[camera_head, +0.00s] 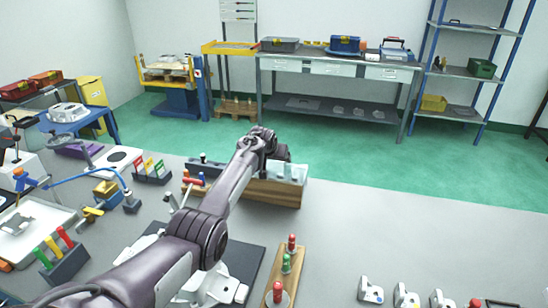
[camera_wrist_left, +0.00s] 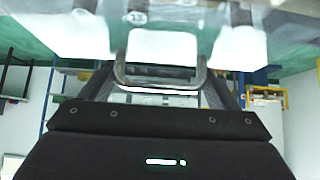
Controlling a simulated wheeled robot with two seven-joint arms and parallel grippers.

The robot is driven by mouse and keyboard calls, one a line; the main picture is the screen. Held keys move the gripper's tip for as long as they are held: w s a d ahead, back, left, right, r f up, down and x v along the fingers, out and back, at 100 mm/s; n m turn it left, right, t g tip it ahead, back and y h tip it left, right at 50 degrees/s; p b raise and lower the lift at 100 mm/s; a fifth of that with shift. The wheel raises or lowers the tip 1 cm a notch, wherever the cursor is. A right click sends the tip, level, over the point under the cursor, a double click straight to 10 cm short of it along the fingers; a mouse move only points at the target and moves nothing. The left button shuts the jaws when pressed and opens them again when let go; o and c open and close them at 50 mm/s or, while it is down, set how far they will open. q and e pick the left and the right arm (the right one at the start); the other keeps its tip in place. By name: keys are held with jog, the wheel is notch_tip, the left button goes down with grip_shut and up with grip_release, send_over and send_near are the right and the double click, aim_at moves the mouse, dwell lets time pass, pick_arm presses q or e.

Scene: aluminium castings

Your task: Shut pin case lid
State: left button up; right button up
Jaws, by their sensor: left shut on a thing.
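The pin case (camera_head: 272,193) is a wooden box on the grey bench, near the middle of the head view. A clear, whitish panel, seemingly its lid (camera_head: 297,171), shows at its top right. My left arm reaches over the bench to the case, and my left gripper (camera_head: 284,154) is at its upper edge, shut on the lid. In the left wrist view the clear lid (camera_wrist_left: 75,35) with pale label-like patches spans the top, close to the gripper. The arm hides part of the case, and the exact finger contact is unclear. My right gripper is not in view.
A rack with coloured tags (camera_head: 152,171) stands left of the case. A wooden strip with red and green knobbed pins (camera_head: 284,265) lies in front. Several small castings (camera_head: 407,294) sit at the front right. The bench right of the case is clear.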

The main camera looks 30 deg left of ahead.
aim_at(270, 174)
pick_arm(q)
jog(key=shift+s+d+f, duration=0.1)
jog(key=shift+f, duration=0.35)
jog(key=o, duration=1.1)
jog(key=shift+c, duration=0.2)
jog(key=shift+o, duration=0.7)
jog(key=shift+r, duration=0.1)
jog(key=shift+r, duration=0.1)
jog(key=shift+r, duration=0.1)
jog(key=shift+v, duration=3.7)
